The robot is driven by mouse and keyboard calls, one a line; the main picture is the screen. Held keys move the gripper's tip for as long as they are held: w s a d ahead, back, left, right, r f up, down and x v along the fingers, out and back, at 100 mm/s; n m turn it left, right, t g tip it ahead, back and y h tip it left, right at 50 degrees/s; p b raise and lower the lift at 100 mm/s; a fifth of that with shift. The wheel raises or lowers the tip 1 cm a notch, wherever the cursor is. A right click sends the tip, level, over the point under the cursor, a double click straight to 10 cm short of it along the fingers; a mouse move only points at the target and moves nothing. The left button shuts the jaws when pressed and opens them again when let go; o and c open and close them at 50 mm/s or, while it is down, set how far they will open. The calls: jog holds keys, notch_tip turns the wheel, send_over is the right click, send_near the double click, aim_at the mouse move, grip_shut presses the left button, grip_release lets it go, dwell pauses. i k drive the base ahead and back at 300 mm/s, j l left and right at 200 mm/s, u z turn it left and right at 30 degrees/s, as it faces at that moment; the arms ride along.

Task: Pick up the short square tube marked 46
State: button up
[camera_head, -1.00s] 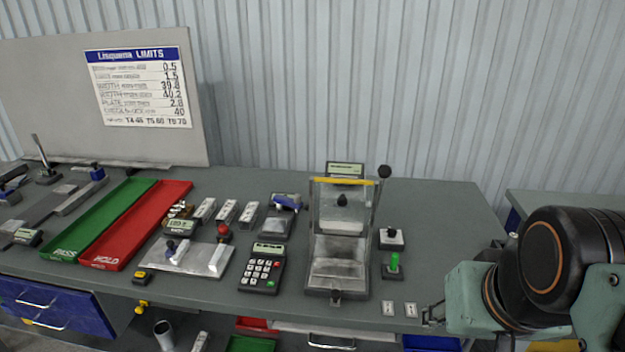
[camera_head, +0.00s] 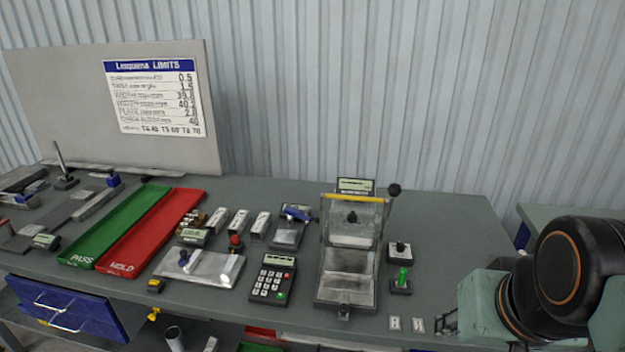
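Three short square tubes stand in a row behind the metal fixture plate: a left tube (camera_head: 216,219), a middle tube (camera_head: 238,222) and a right tube (camera_head: 260,225). They are pale grey with dark marks on their faces. The marks are too small to read, so I cannot tell which one is 46. My gripper (camera_head: 446,323) is at the table's front right, far to the right of the tubes and touching none of them. Its small fingers show at the edge of the arm, but their opening is unclear. I see nothing held in it.
A green PASS tray (camera_head: 122,225) and a red HOLD tray (camera_head: 150,238) lie left of the tubes. A metal fixture plate (camera_head: 215,268), a keypad (camera_head: 273,280) and a clear-shielded machine (camera_head: 348,265) stand in front and right. The back right table top (camera_head: 445,215) is clear.

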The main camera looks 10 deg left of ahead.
aim_at(240, 220)
jog(key=i+j+z, duration=0.1)
jog(key=j, duration=0.55)
jog(key=i+j+z, duration=0.1)
jog(key=j, duration=0.6)
jog(key=i+j+z, duration=0.1)
jog(key=j, duration=0.6)
jog(key=i, duration=0.05)
